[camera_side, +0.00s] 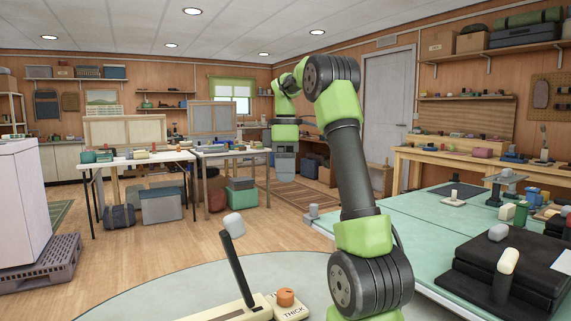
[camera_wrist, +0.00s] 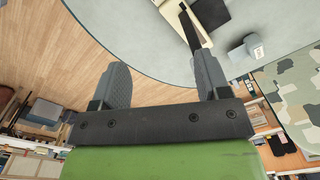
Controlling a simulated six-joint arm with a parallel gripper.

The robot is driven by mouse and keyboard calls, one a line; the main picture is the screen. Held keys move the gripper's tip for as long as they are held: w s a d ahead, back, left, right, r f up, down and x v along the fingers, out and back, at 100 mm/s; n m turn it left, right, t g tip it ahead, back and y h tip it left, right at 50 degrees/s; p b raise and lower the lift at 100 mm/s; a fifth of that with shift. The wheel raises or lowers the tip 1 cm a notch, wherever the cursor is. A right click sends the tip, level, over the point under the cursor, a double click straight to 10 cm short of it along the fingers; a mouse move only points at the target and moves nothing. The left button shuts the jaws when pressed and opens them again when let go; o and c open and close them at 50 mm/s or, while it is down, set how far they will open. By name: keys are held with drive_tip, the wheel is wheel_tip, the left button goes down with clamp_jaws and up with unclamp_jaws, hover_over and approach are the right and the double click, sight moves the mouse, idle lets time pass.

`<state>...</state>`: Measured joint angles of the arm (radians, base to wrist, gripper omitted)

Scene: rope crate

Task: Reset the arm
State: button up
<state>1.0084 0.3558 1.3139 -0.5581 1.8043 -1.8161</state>
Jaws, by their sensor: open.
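My gripper (camera_wrist: 162,82) shows in the wrist view with its two grey fingers wide apart and nothing between them. The fingers reach over the edge of a round grey table (camera_wrist: 150,50), with wood floor beyond it on the left. In the side view my arm rises from the front right, bends at the top and reaches back into the room.
A dark lever with a grey knob (camera_side: 233,225) stands on the round table (camera_side: 190,285), beside an orange knob (camera_side: 286,297) on a block marked "THICK". A green-topped table (camera_side: 420,215) with black cases (camera_side: 510,265) is at right. White-topped tables (camera_side: 140,160) stand behind; open floor lies between.

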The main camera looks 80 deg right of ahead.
drive_tip(key=shift+r, duration=0.6)
drive_tip(key=w+a+r+m+t, duration=0.1)
drive_tip(key=w+a+t, duration=0.1)
drive_tip(key=a, duration=0.7)
drive_tip(key=w+a+r+m+t, duration=0.1)
drive_tip(key=a+m+t, duration=0.1)
drive_tip(key=a, duration=0.7)
drive_tip(key=s+a+f+m+t+y, duration=0.1)
drive_tip(key=s+a+f+m, duration=0.1)
drive_tip(key=a, duration=0.3)
drive_tip(key=s+a+f+m+t, duration=0.1)
drive_tip(key=s+a+f+t, duration=0.1)
drive_tip(key=a, duration=0.4)
drive_tip(key=shift+s+m+y, duration=0.4)
drive_tip(key=shift+s, duration=0.35)
